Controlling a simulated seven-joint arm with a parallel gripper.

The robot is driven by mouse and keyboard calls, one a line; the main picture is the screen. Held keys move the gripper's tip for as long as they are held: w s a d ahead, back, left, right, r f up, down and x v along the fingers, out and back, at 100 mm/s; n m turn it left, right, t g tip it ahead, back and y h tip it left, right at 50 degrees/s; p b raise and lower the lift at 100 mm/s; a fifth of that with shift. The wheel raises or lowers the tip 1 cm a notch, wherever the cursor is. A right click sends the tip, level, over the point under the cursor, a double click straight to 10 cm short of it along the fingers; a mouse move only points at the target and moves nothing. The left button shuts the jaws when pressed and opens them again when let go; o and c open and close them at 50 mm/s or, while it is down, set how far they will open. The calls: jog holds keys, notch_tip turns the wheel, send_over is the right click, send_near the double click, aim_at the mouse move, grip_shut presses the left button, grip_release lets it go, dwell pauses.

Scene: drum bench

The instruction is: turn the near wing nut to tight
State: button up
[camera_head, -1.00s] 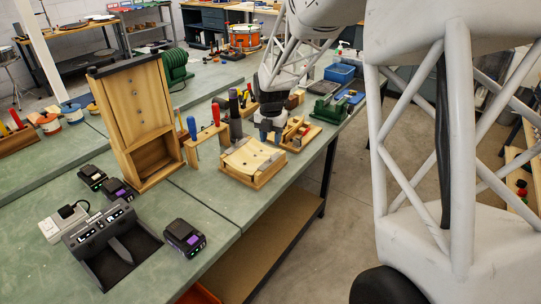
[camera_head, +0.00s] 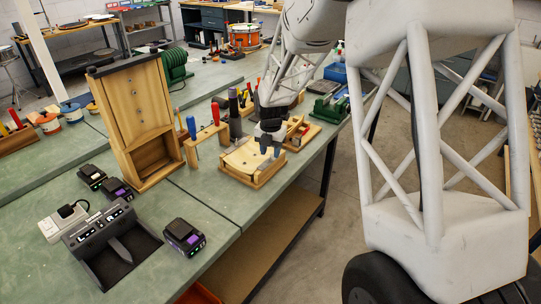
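A light wooden cradle with a curved top (camera_head: 243,160) stands near the bench's front edge, with small dark fittings on it. I cannot make out which fitting is the near wing nut; it is too small, or hidden by my gripper. My gripper (camera_head: 270,151) points down over the right side of the cradle. Its two fingers show a gap between them, and I see nothing held. I cannot tell whether the fingertips touch the cradle.
A wooden rack with red and blue handled tools (camera_head: 208,134) stands left of the cradle. A tall wooden box (camera_head: 134,110) is farther left. Behind the gripper are a wooden block fixture (camera_head: 299,132) and a green tool (camera_head: 328,108). The bench in front is clear up to the battery (camera_head: 184,236).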

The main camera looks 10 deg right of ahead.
jog(key=shift+f, duration=1.1)
grip_shut()
